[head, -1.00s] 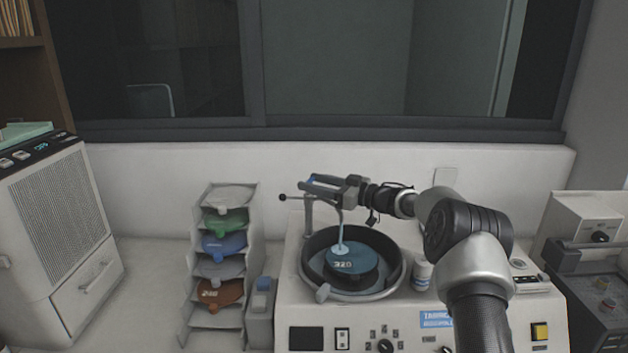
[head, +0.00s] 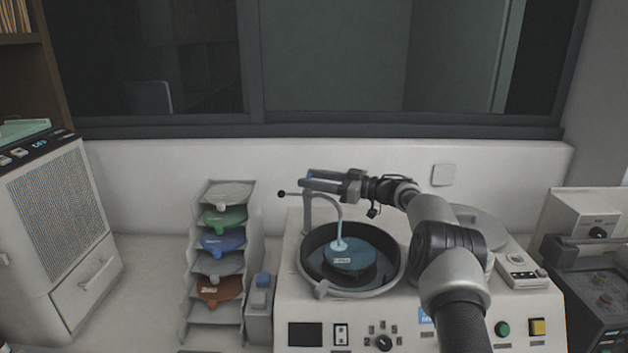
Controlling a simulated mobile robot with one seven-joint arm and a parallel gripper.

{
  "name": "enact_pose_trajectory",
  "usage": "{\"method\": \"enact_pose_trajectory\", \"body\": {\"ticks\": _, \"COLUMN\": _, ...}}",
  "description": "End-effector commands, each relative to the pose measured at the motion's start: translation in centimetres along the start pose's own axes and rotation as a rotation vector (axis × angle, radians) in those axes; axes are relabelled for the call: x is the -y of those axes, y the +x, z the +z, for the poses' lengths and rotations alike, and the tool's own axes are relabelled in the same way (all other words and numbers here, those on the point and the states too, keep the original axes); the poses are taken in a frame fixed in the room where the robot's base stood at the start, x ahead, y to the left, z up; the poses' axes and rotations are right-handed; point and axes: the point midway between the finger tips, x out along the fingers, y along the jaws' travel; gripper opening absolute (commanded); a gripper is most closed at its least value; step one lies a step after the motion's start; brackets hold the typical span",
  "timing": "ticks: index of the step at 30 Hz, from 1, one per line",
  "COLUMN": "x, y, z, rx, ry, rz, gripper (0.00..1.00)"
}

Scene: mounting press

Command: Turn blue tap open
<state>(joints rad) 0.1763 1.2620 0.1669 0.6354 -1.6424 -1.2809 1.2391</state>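A grey tap post (head: 307,214) rises at the back left rim of the polishing bowl, with a thin arm ending in a black ball (head: 281,194) at its left. A small blue part (head: 309,174) shows at the post's top, mostly hidden by my gripper. A pale curved spout (head: 340,218) bends down over the blue disc. My gripper (head: 306,182) reaches in from the right, its two fingers lying level, one above the other in the picture, at the top of the post. Whether they touch or clasp the blue part cannot be told.
The round bowl (head: 306,276) with a blue disc (head: 350,254) sits in a white machine with knobs and buttons. A rack (head: 250,215) of coloured discs stands to its left. A low white wall is behind. Bare counter lies at left.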

Motion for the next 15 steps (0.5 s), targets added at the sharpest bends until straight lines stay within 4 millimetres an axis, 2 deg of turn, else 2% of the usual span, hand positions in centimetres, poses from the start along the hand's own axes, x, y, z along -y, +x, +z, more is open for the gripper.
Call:
{"method": "enact_pose_trajectory", "body": {"ticks": 1, "x": 0.00, "y": 0.11, "z": -0.45, "rx": -0.007, "ry": -0.002, "rz": 0.001, "gripper": 0.54}}
{"method": "enact_pose_trajectory", "body": {"ticks": 3, "x": 0.00, "y": 0.10, "z": -0.39, "rx": -0.006, "ry": -0.002, "rz": 0.000, "gripper": 0.65}}
{"method": "enact_pose_trajectory", "body": {"ticks": 11, "x": 0.00, "y": 0.04, "z": -0.21, "rx": -0.004, "ry": -0.001, "rz": 0.001, "gripper": 0.66}}
{"method": "enact_pose_trajectory", "body": {"ticks": 15, "x": -0.04, "y": -0.64, "z": -0.10, "rx": -0.002, "ry": 0.000, "rz": 0.001, "gripper": 0.66}}
